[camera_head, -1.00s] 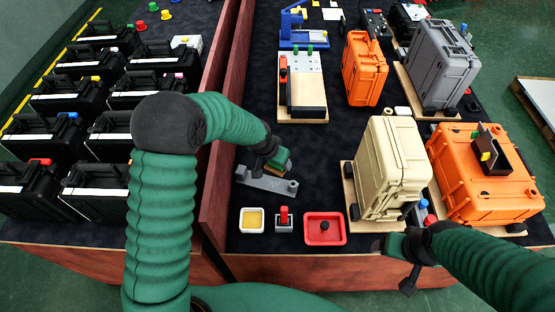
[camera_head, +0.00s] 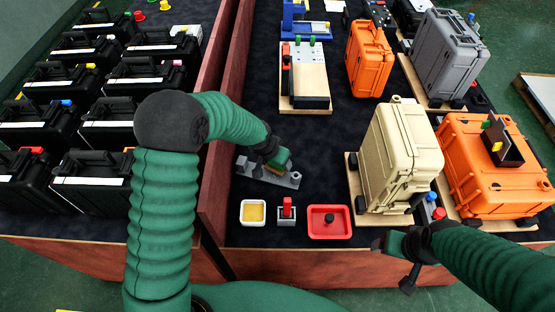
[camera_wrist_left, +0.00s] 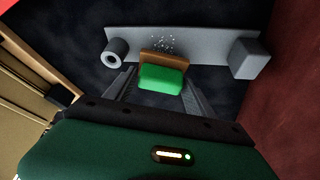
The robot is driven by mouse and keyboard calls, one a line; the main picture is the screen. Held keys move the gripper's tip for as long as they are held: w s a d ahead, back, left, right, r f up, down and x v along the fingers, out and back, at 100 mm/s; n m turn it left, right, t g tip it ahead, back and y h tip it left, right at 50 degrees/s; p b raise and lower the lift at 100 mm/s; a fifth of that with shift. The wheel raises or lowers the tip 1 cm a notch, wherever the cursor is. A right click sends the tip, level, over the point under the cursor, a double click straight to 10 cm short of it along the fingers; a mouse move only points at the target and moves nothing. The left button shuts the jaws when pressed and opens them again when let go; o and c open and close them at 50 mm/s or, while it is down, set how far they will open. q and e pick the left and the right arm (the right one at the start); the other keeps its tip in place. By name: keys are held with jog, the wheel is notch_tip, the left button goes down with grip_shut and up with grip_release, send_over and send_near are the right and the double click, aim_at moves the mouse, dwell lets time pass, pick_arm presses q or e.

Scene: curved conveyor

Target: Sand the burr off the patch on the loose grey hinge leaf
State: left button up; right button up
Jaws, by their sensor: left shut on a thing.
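The grey hinge leaf (camera_head: 291,180) lies on the dark surface near the wooden divider. In the left wrist view it is a grey bar (camera_wrist_left: 209,46), with a ring at its left end and a block at its right end. A speckled patch (camera_wrist_left: 165,43) shows near its middle. My left gripper (camera_wrist_left: 158,88) is shut on a green and brown sanding block (camera_wrist_left: 161,78), whose brown edge is at the leaf beside the patch; contact is unclear. My left gripper (camera_head: 268,168) covers part of the leaf in the head view. My right gripper (camera_head: 392,265) hangs near the front edge; its jaw opening is unclear.
A yellow-filled white tray (camera_head: 253,212), a red-handled item (camera_head: 287,209) and a red tray (camera_head: 329,222) stand in front of the leaf. A cream case (camera_head: 402,155) stands to the right. The wooden divider (camera_head: 219,150) is close on the left.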

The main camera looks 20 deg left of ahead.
aim_at(276, 171)
pick_arm(q)
jog(key=shift+d+f, duration=0.15)
jog(key=shift+f, duration=0.2)
jog(key=shift+f+b, duration=0.55)
jog(key=shift+s+r+p, duration=0.2)
jog(key=shift+s+p, duration=0.2)
jog(key=shift+s, duration=1.6)
jog(key=shift+f, duration=0.15)
jog(key=shift+w+f, duration=0.15)
jog(key=shift+w, duration=0.8)
jog(key=shift+w+f, duration=0.1)
jog(key=shift+w, duration=0.8)
jog(key=shift+r, duration=0.1)
